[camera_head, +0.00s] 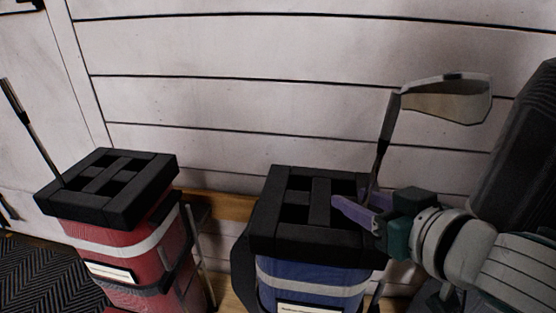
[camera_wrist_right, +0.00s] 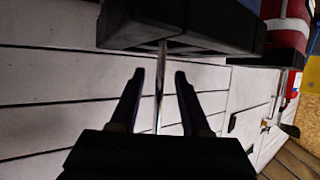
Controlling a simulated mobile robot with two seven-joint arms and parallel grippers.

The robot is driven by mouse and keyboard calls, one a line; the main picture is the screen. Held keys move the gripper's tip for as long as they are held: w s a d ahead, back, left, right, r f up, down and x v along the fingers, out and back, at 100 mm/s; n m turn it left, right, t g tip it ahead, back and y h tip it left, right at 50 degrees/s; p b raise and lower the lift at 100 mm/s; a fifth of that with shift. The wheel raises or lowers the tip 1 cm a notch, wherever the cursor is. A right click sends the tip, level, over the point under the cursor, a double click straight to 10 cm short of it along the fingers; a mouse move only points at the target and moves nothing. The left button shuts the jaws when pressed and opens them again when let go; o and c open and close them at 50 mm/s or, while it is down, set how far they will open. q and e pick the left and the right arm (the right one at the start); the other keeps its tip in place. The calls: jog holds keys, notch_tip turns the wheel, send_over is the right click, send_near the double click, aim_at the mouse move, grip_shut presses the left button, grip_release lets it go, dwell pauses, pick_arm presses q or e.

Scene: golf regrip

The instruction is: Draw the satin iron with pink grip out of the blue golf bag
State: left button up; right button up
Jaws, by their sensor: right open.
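The blue golf bag (camera_head: 310,282) stands upright at the centre right of the head view, with a black divided top (camera_head: 262,225). A satin iron (camera_head: 447,101) rises from the right side of that top, head up; its grip is hidden. My right gripper (camera_head: 358,206) is at the bag's top, around the lower part of the iron's visible shaft. In the right wrist view the jaws (camera_wrist_right: 159,82) are open, with the thin shaft (camera_wrist_right: 161,70) running between the two fingers and a gap on each side. My left gripper is not in view.
A red golf bag (camera_head: 108,247) with a black top stands to the left, with a club shaft (camera_head: 30,130) rising from it. A white plank wall (camera_head: 270,80) is close behind both bags. A dark patterned mat (camera_head: 35,280) lies at lower left.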

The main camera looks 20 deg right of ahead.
jog(key=shift+x, duration=1.05)
grip_shut()
jog(key=c, duration=0.7)
grip_release()
grip_shut()
dwell(0.5)
dwell(0.4)
